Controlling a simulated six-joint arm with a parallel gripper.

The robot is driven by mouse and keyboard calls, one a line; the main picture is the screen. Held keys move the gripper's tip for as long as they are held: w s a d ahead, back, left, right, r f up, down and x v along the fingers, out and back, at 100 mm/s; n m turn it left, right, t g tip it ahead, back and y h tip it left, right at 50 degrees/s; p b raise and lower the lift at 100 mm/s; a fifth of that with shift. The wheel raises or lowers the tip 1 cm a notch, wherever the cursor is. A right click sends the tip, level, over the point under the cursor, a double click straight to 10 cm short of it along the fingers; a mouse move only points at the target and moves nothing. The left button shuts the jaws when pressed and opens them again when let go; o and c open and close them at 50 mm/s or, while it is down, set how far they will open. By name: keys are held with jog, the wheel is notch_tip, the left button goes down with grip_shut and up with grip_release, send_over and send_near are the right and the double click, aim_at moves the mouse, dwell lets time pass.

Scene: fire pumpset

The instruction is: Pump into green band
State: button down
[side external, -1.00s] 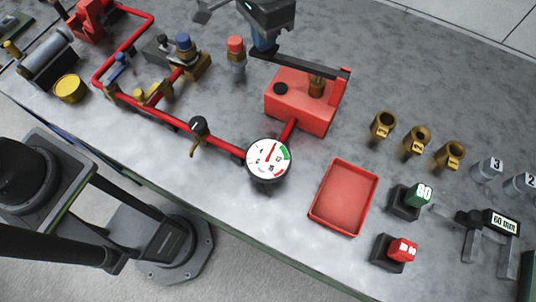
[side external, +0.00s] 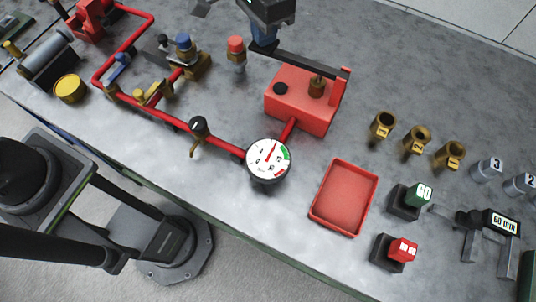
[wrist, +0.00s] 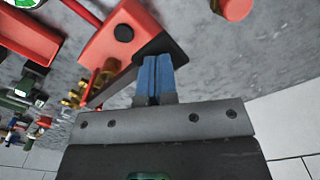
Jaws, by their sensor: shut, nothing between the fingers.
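The red hand pump (side external: 296,105) has a long dark lever (side external: 300,65) pivoted on a red post at its right end. My gripper (side external: 263,45) is shut, its blue fingertips at the lever's free left end. In the wrist view my gripper (wrist: 155,78) has its fingers together, over or against the lever's dark end pad (wrist: 162,46); exact contact is unclear. The round gauge (side external: 269,160) has a white face with a green band at upper right and a red band at lower right. Its needle points up and slightly right, close to the green band's start.
A red pipe (side external: 225,148) joins the gauge to valves on the left. A black-knobbed valve (side external: 198,128) sits on it. An empty red tray (side external: 343,198) and the GO button (side external: 418,195) are at right. A red-capped fitting (side external: 236,48) stands close left of the lever end.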

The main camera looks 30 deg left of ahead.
aim_at(264, 53)
jog(key=shift+f, duration=2.4)
jog(key=shift+r, duration=2.7)
jog(key=shift+r, duration=3.05)
